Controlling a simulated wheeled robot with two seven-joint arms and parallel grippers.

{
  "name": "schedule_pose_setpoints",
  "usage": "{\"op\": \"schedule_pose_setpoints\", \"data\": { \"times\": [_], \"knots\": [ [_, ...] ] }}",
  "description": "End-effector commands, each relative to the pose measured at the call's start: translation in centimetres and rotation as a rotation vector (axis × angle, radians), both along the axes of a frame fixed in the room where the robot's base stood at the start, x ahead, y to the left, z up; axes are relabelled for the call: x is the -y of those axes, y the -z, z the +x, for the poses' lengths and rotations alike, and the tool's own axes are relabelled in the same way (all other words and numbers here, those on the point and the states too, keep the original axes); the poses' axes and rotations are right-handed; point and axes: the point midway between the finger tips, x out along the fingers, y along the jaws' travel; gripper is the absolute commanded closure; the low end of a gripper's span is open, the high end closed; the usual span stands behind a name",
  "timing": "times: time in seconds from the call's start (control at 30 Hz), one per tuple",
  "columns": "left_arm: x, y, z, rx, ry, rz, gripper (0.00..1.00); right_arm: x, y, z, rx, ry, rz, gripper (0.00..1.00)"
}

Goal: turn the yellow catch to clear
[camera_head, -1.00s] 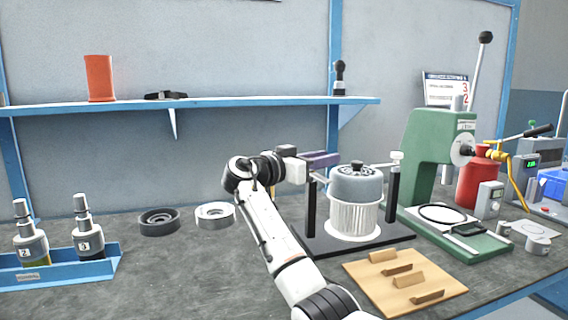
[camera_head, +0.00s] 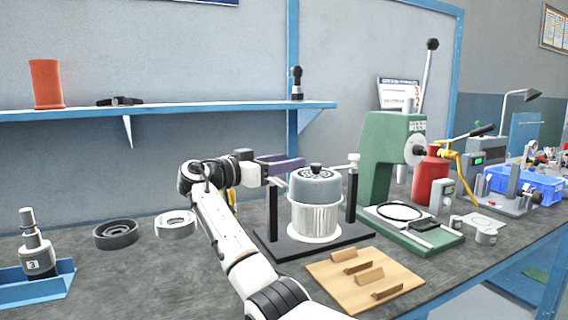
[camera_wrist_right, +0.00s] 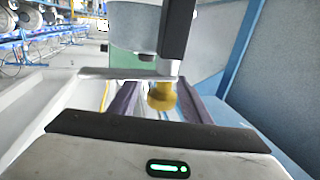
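The yellow catch (camera_wrist_right: 161,97) shows in the right wrist view as a small round knob below a dark post. My right gripper (camera_wrist_right: 160,103) is open, with one dark purple finger on each side of the catch and gaps visible between. In the head view my right gripper (camera_head: 281,166) reaches in at the left black post of the blower fixture. The catch cannot be made out there. The blower (camera_head: 315,187), with a grey top and white ribbed body, sits on the fixture's black base (camera_head: 283,246). My left gripper is not in view.
A wooden board (camera_head: 333,287) with several blocks lies in front of the fixture. A green press (camera_head: 383,150) stands to its right. Two rings, one dark (camera_head: 115,234) and one light (camera_head: 176,225), and a blue tray (camera_head: 20,291) lie left. A blue shelf (camera_head: 200,107) runs behind.

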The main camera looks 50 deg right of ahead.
Motion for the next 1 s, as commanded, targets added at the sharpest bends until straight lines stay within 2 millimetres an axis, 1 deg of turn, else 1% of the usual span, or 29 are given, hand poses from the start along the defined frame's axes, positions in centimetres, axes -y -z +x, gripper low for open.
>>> {"op": "schedule_pose_setpoints", "data": {
  "times": [0.23, 0.33, 0.47, 0.6, 0.73, 0.9, 1.0],
  "knots": [
    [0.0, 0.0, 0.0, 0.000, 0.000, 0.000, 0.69, -0.2, 0.1, 0.1, 0.001, -0.002, 0.002, 0.56],
    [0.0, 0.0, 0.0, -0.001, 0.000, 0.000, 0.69, -0.8, 0.1, 0.3, 0.000, -0.004, 0.001, 0.56],
    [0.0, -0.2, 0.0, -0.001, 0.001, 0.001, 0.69, -2.8, 0.0, 0.9, 0.001, -0.006, 0.003, 0.56],
    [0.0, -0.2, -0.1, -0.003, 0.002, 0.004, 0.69, -5.6, 0.0, 1.6, 0.001, -0.005, 0.002, 0.56],
    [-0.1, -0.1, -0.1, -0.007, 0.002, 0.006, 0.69, -7.8, 0.0, 2.2, 0.001, -0.003, 0.002, 0.56],
    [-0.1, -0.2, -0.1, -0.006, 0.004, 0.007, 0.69, -9.6, 0.0, 2.7, -0.001, -0.002, 0.001, 0.56],
    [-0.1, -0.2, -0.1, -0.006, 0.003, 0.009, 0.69, -9.9, 0.0, 2.7, 0.000, -0.001, 0.001, 0.56]
  ]
}}
